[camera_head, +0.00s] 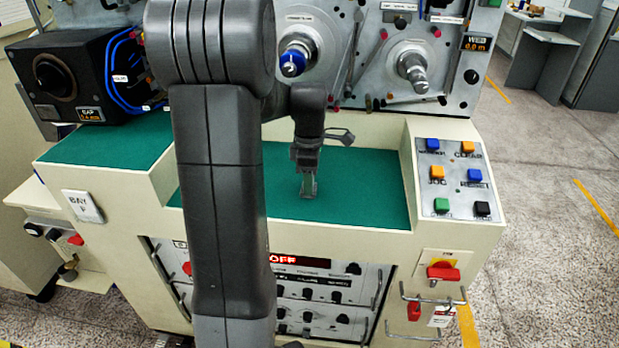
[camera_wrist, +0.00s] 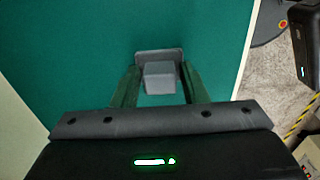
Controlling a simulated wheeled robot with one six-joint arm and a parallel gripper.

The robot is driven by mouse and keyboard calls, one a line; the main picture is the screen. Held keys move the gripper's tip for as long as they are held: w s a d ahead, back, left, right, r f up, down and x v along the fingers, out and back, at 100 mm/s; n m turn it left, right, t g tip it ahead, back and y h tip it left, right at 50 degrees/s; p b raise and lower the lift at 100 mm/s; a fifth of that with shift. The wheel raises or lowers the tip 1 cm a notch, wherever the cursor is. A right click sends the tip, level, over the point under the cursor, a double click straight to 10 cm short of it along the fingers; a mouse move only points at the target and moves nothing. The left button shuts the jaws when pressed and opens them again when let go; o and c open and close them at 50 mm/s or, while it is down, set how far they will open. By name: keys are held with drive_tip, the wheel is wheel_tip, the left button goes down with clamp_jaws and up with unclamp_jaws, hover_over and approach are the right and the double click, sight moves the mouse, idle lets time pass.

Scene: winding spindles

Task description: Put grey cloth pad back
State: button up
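The grey cloth pad (camera_wrist: 158,55) shows in the wrist view as a flat plate with a raised grey block on it. My gripper's two fingers (camera_wrist: 161,80) lie along the left and right sides of the block, with little or no gap at the tips. In the head view my gripper (camera_head: 308,186) points down over the green work surface (camera_head: 365,190). The pad is small there and mostly hidden by the fingers. I cannot tell whether the pad rests on the surface or is just above it.
The machine panel with a blue-capped spindle (camera_head: 293,63) and a bare spindle (camera_head: 413,70) rises behind the surface. A button panel (camera_head: 457,180) stands at right, a black box (camera_head: 75,75) at left. The green surface to the gripper's right is clear.

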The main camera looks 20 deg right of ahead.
drive_tip(key=shift+o, duration=0.7)
drive_tip(key=shift+r, duration=0.1)
wheel_tip(320, 180, up, 12)
drive_tip(key=shift+p, duration=0.3)
